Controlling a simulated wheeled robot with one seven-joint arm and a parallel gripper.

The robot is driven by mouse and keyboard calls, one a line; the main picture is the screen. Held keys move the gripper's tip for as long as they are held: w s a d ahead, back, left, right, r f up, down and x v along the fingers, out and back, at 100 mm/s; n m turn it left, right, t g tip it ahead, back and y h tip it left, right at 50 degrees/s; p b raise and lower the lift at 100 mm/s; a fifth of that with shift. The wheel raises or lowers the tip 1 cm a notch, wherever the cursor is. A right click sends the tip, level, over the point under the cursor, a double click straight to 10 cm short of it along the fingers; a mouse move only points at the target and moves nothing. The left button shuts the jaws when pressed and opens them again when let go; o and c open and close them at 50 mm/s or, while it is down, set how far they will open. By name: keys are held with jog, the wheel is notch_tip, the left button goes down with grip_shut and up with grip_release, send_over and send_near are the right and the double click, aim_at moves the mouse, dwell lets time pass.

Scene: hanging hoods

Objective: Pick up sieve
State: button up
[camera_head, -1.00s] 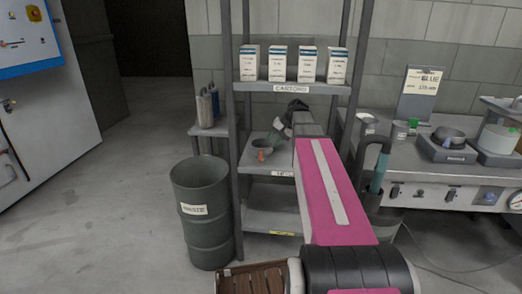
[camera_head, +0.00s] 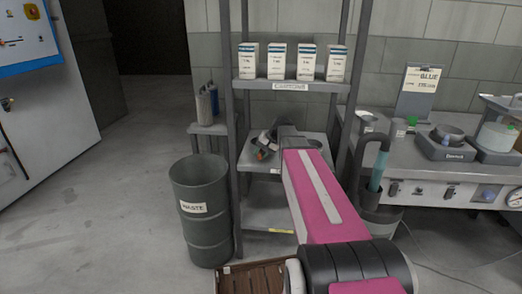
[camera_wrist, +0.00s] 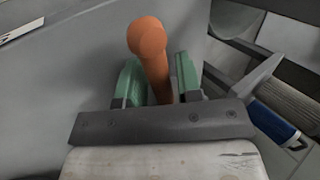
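The sieve's orange handle (camera_wrist: 152,55) stands between the green finger pads of my gripper (camera_wrist: 158,85) in the wrist view. The fingers straddle it, with narrow gaps seeming to show beside the stem, so my gripper looks open around it. In the head view my gripper (camera_head: 266,146) is low over the middle shelf (camera_head: 246,160). A bit of orange (camera_head: 260,154) shows at its fingers. The sieve's bowl is mostly hidden there.
Cartons (camera_head: 277,62) stand on the shelf above my arm. Rack posts (camera_head: 231,120) rise on both sides. A waste drum (camera_head: 205,225) stands left of the rack. A blue-ended tool (camera_wrist: 278,124) lies right of my gripper in the wrist view.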

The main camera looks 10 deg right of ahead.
grip_shut()
